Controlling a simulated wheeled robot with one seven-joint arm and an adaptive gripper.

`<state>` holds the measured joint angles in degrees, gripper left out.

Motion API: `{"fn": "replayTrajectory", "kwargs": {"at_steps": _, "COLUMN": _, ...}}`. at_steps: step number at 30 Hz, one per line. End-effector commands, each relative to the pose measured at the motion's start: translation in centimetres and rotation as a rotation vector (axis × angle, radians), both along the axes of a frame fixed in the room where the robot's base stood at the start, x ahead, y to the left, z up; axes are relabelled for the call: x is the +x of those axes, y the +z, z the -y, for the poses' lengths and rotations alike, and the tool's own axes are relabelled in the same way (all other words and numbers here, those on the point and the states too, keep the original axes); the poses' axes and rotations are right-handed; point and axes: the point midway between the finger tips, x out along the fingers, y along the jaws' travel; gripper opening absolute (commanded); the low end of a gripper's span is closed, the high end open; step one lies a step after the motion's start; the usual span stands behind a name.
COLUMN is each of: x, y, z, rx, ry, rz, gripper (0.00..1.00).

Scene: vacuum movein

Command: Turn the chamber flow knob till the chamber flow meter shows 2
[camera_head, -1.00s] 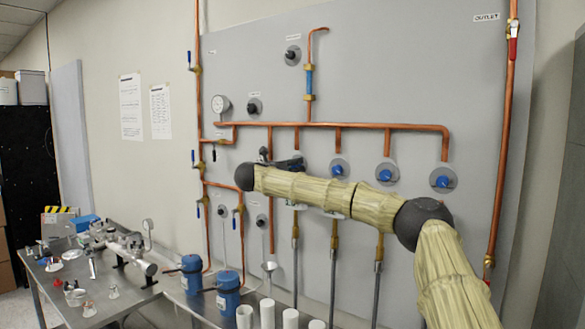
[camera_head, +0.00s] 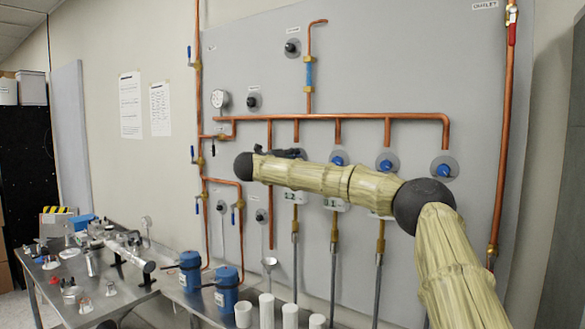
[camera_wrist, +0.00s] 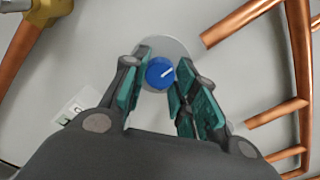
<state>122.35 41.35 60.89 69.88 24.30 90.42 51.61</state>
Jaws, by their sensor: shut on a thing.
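In the wrist view a round blue knob (camera_wrist: 160,73) with a white mark line sits on a grey disc on the panel. The mark points toward the upper right. My gripper (camera_wrist: 165,68) has its two green-padded fingers on either side of this knob and is shut on it. In the head view my gripper (camera_head: 290,153) is at the leftmost of several knob stations, and hides most of that knob. A small white meter display (camera_head: 293,197) with green digits is below it, partly behind my arm; it seems to read 1.2. The wrist view shows a display too (camera_wrist: 72,115), hard to read.
Copper pipes (camera_head: 340,117) run above the knobs. Other blue knobs (camera_head: 387,162) are to the right. Blue pumps (camera_head: 228,288) and white cylinders (camera_head: 290,316) stand below, beside a metal table (camera_head: 80,300) with loose fittings. The upper panel is mostly clear.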

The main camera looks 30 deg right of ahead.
Motion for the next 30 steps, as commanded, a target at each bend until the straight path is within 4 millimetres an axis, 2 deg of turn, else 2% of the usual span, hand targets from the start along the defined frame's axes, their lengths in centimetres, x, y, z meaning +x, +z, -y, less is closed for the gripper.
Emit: {"fn": "replayTrajectory", "kwargs": {"at_steps": 30, "x": 0.04, "y": 0.03, "z": -0.07, "rx": -0.369, "ry": 0.001, "rz": -0.895, "gripper": 0.04}}
